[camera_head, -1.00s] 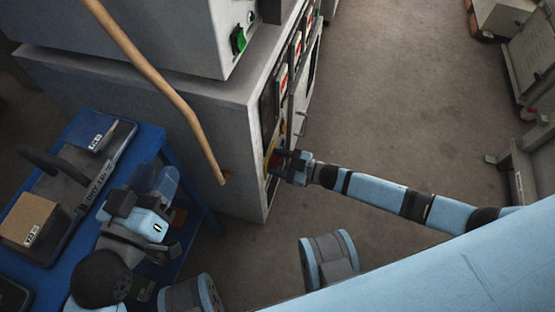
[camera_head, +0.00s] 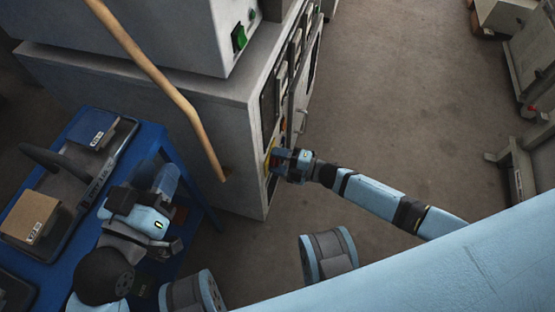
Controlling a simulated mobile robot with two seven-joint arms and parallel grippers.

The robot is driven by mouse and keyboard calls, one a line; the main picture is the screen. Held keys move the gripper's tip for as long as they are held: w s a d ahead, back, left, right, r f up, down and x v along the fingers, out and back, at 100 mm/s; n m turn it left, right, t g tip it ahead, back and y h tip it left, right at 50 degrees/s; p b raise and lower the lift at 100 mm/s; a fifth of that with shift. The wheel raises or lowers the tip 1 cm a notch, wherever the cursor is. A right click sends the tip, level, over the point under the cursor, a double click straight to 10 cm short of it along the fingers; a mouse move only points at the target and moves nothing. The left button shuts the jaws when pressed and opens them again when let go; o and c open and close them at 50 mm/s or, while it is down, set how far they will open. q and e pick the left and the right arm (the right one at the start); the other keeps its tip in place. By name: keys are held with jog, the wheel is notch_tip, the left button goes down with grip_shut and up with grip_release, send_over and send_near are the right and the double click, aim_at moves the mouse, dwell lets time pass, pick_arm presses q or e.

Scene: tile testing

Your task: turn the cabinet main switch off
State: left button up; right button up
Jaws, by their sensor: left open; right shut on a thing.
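The grey cabinet (camera_head: 180,128) stands at the centre, its front panel facing right. The main switch (camera_head: 274,157), with a yellow plate and a bit of red, is low on that panel. My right gripper (camera_head: 281,161) is at the switch, shut on it; its jaws hide most of the switch, so I cannot tell its exact position. My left gripper (camera_head: 113,206) is open and empty above the blue table at the lower left, far from the cabinet front.
The blue table (camera_head: 150,142) holds a tray (camera_head: 112,163), a dark blue box (camera_head: 92,129) and a brown box (camera_head: 29,217). A tan bent pipe (camera_head: 150,75) runs down to the cabinet's side. A green switch (camera_head: 239,38) is on the upper unit.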

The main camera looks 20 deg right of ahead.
jog(key=n, duration=0.2)
jog(key=shift+f+n+b, duration=0.15)
jog(key=shift+n+b, duration=0.15)
jog(key=shift+n, duration=0.1)
pick_arm(q)
jog(key=shift+f+g, duration=0.3)
jog(key=shift+f, duration=0.45)
pick_arm(e)
jog(key=shift+n, duration=0.6)
jog(key=o, duration=0.9)
jog(key=shift+o, duration=0.2)
pick_arm(q)
notch_tip(320, 180, up, 5)
jog(key=t+p, duration=0.2)
jog(key=p, duration=0.1)
jog(key=shift+a+f, duration=0.1)
jog(key=shift+a, duration=0.05)
pick_arm(e)
jog(key=v, duration=1.4)
